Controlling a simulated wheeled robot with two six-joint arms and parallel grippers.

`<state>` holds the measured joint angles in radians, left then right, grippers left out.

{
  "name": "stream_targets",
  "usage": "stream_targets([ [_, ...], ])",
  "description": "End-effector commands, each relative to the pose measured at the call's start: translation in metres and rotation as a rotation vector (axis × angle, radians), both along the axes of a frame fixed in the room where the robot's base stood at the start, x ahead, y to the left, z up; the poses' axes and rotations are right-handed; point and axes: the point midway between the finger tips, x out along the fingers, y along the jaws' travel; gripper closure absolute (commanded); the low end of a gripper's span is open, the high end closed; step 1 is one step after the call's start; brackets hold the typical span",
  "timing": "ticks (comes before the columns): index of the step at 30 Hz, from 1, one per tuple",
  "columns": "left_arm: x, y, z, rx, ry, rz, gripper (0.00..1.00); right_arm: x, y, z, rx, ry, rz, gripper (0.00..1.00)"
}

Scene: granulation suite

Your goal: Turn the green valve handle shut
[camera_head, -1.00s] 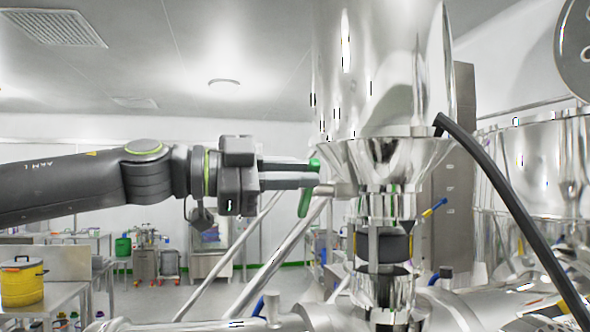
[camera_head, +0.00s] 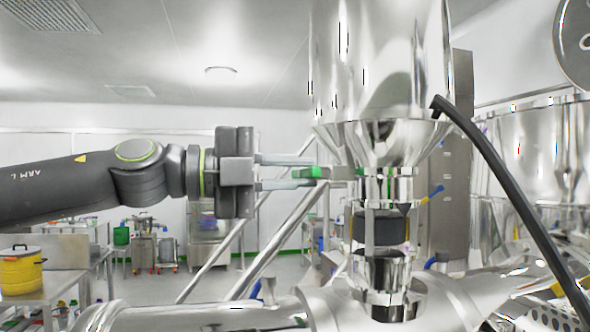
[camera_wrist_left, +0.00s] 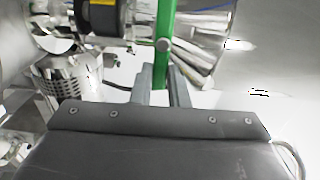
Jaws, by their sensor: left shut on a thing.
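The green valve handle (camera_head: 312,173) sits at the left side of the steel valve column (camera_head: 380,185), under the cone. In the head view it looks short, lying roughly level and seen nearly end-on. My left gripper (camera_head: 302,171) reaches in from the left, its two fingers one above the other and shut on the handle. In the left wrist view the green handle (camera_wrist_left: 166,30) runs up from between the fingertips (camera_wrist_left: 161,78), past a round steel pivot. My right gripper is not in view.
A black hose (camera_head: 505,190) curves down at the right of the column. Large steel pipework (camera_head: 220,318) crosses the bottom. A yellow container (camera_head: 20,272) stands on a table at the far left. The space left of the column around my arm is open.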

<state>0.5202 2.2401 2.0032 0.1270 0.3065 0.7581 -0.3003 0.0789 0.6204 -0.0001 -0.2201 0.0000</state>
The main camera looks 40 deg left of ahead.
Motion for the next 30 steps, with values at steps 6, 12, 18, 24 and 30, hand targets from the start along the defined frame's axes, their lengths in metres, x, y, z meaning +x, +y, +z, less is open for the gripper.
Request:
stream_targets([
  [6,-0.0001,-0.0004,-0.0024,0.036,-0.028,-0.002,1.00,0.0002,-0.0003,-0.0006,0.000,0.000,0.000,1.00],
  [12,-0.0002,-0.0005,-0.0029,0.045,-0.036,-0.002,1.00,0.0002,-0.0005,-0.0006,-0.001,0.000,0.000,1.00],
  [18,-0.0002,-0.0007,-0.0032,0.046,-0.035,-0.002,1.00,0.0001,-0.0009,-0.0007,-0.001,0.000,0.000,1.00],
  [24,-0.0001,-0.0004,-0.0030,0.045,-0.035,-0.002,0.67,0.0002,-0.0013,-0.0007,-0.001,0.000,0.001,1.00],
  [30,-0.0001,-0.0002,-0.0025,0.042,-0.035,-0.001,0.64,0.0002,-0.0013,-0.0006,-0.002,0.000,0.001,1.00],
])
